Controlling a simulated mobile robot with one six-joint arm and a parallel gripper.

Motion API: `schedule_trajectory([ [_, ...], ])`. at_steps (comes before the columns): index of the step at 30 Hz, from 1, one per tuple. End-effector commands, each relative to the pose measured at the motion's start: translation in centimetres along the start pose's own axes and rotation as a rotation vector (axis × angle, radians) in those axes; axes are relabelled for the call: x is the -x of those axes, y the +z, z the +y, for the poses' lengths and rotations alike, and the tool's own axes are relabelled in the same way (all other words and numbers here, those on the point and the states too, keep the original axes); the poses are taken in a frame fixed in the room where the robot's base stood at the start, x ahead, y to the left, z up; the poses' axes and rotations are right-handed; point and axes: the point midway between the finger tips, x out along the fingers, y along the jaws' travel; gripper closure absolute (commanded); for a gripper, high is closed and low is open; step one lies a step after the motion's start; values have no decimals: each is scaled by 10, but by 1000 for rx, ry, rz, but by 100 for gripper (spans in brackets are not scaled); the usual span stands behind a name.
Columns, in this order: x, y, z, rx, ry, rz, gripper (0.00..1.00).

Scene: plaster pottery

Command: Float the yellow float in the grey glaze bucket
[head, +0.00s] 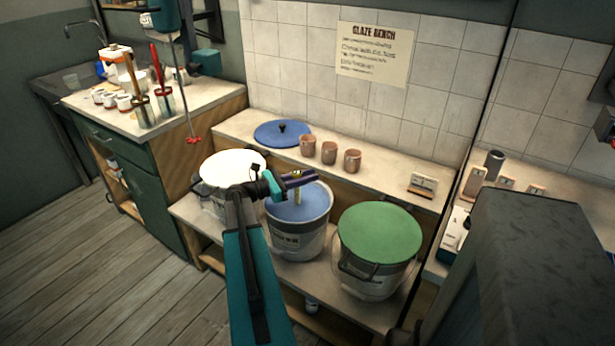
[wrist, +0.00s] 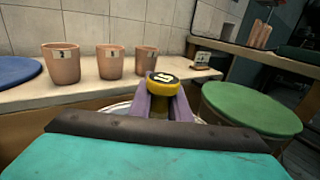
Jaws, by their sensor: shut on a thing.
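My gripper (head: 298,180) is shut on the yellow float (head: 297,194). In the wrist view, the float (wrist: 160,84) stands between the purple fingers, with a dark mark on its yellow top. In the head view, the gripper and float are over the middle bucket (head: 300,240), which holds blue-grey glaze (head: 312,207). The float's lower end shows against the glaze, and I cannot tell whether it touches. In the wrist view, only part of a pale bucket rim shows behind the fingers.
A bucket with white contents (head: 233,166) stands left, partly behind my arm. A bucket topped in green (head: 380,232) stands right. Three clay cups (head: 330,153) and a blue lid (head: 282,132) sit on the ledge behind. A red-tipped tool (head: 193,140) hangs at left.

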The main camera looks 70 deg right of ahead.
Motion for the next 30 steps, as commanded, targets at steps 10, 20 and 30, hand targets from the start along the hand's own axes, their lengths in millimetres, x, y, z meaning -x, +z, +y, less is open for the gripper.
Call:
schedule_trajectory([
  [10,0,0,0,0,0,0,62],
  [20,3,0,0,0,0,0,62],
  [30,36,-1,0,1,2,1,62],
])
